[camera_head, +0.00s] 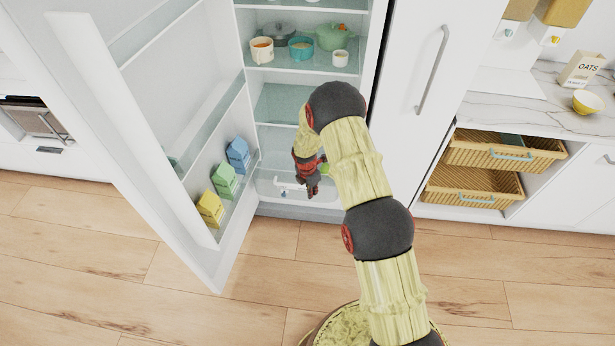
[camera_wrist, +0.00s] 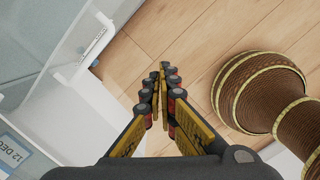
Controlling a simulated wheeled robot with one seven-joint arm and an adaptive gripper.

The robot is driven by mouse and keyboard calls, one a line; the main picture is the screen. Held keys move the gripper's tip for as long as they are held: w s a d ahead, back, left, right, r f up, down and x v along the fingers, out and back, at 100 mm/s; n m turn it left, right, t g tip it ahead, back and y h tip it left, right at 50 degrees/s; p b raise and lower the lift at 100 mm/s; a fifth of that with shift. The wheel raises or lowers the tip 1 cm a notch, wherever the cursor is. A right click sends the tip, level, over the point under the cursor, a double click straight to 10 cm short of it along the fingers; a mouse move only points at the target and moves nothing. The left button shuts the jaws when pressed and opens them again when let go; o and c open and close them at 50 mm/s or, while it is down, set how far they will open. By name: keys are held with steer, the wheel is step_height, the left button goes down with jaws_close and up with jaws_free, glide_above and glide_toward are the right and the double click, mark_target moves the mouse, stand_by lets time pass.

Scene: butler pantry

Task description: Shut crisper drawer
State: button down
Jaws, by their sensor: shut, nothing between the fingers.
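The crisper drawer (camera_head: 267,187) is at the bottom of the open fridge, with a pale see-through front and a light handle (camera_head: 287,184). My gripper (camera_head: 313,193) is in front of the drawer's middle and hides part of it. A see-through panel with a light bar, seemingly the drawer front, shows at upper left in the wrist view (camera_wrist: 97,45). There my gripper (camera_wrist: 165,68) is shut and empty, fingertips over the wood floor and apart from that panel. I cannot tell how far out the drawer stands.
The open fridge door (camera_head: 150,150) stands at left, with yellow, green and blue cartons (camera_head: 224,180) in its bin. Pots and cups (camera_head: 301,48) sit on an upper shelf. Wicker drawers (camera_head: 475,187) are at right. The floor (camera_head: 150,290) in front is clear.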

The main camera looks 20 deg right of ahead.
steer(key=w+r+n+t, duration=0.1)
steer(key=w+n+t, duration=0.1)
steer(key=w+n, duration=0.6)
steer(key=shift+n, duration=0.3)
steer(key=shift+w+d+f+b, duration=0.35)
steer(key=shift+w+f+b, duration=0.35)
steer(key=shift+f, duration=0.75)
steer(key=shift+w+d+f+b, duration=0.45)
steer(key=shift+w+f, duration=0.35)
steer(key=shift+f, duration=0.6)
steer(key=shift+w+d+f+b, duration=0.25)
steer(key=shift+w+f+b, duration=0.45)
steer(key=shift+f, duration=0.75)
steer(key=shift+w+r, duration=0.1)
steer(key=shift+w, duration=0.1)
